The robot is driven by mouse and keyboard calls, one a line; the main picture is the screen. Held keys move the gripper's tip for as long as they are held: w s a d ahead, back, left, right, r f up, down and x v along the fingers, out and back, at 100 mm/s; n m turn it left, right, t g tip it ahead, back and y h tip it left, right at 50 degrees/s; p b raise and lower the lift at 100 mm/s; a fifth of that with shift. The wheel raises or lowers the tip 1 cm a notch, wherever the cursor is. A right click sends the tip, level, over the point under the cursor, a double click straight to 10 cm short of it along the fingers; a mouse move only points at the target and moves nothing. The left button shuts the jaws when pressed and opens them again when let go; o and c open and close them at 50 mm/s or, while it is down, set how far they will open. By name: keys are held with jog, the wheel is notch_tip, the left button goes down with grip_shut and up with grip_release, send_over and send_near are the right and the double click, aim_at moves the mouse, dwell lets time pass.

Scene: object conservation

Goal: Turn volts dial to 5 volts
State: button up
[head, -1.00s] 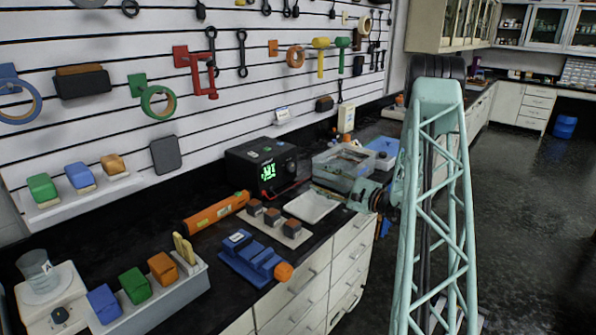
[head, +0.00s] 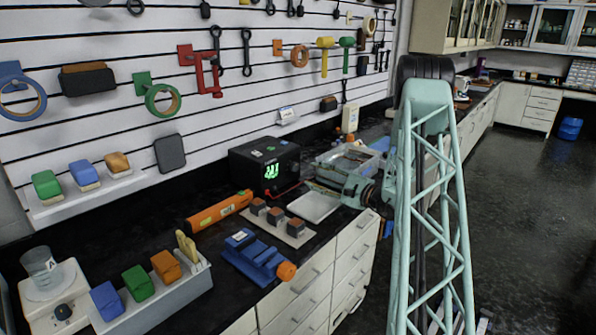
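The power supply (head: 262,166) is a black box with a lit green display (head: 271,171), standing on the black bench against the slatted wall. The display digits are too small to read. Its dials are on the front face to the right of the display, too small to make out, so the volts dial setting cannot be told. My gripper (head: 328,188) is at the end of the teal arm, just right of the power supply's front and above the white tray. It appears apart from the box. Its fingers are too small and dark to tell if they are open.
A white tray (head: 314,207) and a board with several dark blocks (head: 280,222) lie in front of the power supply. A clear bin (head: 345,160) stands behind my gripper. An orange level (head: 219,211) and a blue vise (head: 254,258) lie to the left.

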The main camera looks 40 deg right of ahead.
aim_at(296, 167)
jog(key=shift+w+a+b, duration=0.2)
jog(key=shift+w+a, duration=0.05)
jog(key=shift+w, duration=1.25)
jog(key=shift+w+a+b, duration=0.25)
jog(key=shift+w, duration=1.3)
jog(key=shift+w+a+b, duration=0.2)
jog(key=shift+w+a, duration=0.05)
jog(key=shift+w, duration=1.25)
jog(key=shift+c, duration=0.9)
jog(key=c, duration=0.7)
